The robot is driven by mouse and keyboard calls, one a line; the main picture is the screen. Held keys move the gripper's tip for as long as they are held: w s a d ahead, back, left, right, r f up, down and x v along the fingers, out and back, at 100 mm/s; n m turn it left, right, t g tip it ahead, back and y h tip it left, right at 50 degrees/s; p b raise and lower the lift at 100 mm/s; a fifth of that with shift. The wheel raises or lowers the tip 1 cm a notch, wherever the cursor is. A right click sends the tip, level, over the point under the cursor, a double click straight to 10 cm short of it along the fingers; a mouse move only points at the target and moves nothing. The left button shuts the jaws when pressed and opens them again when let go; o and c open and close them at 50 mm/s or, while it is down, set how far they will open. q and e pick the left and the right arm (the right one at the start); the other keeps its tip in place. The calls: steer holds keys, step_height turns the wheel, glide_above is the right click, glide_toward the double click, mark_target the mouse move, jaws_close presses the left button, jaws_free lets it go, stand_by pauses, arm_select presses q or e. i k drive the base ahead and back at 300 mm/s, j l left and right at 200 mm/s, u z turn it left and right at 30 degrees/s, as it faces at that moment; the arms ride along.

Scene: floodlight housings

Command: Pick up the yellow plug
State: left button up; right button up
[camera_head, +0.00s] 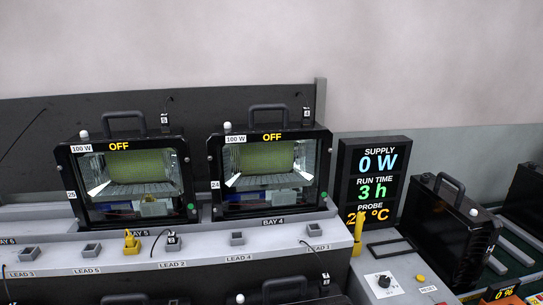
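The yellow plug (131,243) stands upright on the grey ledge (205,247) in front of the left floodlight housing. It is between the LEAD 5 and LEAD 2 labels, just left of a dark plug (172,241) with a black cord. Its lower end meets the ledge, and I cannot tell whether it sits in a socket. Nothing is seen holding it. Neither of my grippers is in view.
Two floodlight housings marked OFF (127,180) (268,172) stand behind the ledge. Several grey sockets (237,238) line it. A yellow probe (357,236) stands by the display (374,180), which reads 0 W. A black housing (448,230) is at right.

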mark_target(131, 243)
steer(key=u, duration=1.3)
